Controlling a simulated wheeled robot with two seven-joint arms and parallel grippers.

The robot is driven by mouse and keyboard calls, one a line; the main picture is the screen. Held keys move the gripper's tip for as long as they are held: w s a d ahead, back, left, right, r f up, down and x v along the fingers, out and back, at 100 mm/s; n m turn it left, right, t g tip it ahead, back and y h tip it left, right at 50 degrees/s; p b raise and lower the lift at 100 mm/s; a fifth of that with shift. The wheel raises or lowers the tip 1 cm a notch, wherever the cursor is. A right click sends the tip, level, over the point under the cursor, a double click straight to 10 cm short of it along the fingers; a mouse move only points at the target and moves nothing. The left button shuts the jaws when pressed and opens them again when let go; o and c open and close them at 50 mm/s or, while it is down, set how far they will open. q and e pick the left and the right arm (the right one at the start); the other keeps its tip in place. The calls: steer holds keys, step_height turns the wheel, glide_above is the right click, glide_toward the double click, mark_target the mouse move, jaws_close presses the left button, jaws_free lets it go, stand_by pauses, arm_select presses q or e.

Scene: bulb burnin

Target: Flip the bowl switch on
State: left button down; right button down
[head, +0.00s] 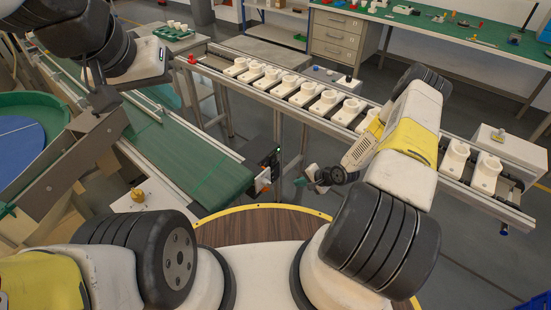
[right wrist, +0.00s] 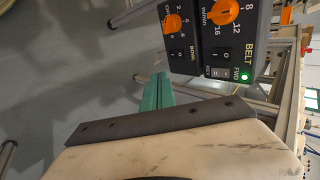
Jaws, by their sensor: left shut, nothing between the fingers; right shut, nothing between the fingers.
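The control box (head: 264,158) is at the near end of the green belt in the head view. In the right wrist view its bowl panel (right wrist: 177,34) is on the left. The bowl switch (right wrist: 177,54) is a small black rocker with a 0 showing, under an orange knob. My right gripper (right wrist: 158,90) is shut and empty, its green fingertips just below the bowl panel in the picture; contact cannot be judged. It also shows in the head view (head: 302,181), right of the box.
The belt panel (right wrist: 227,40) sits right of the bowl panel, with a lit green lamp (right wrist: 245,77) by FWD. The green conveyor belt (head: 190,160) runs to the box. The feeder bowl (head: 25,140) is at left. A rail (head: 215,65) carries several white sockets behind.

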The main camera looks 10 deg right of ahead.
mark_target(273, 180)
steer(key=shift+w+a, duration=0.1)
steer(key=w+a+r+x, duration=0.1)
steer(key=x, duration=1.2)
steer(key=shift+w+r, duration=0.2)
steer(key=shift+r, duration=0.2)
steer(key=shift+a, duration=0.25)
steer(key=shift+r, duration=0.8)
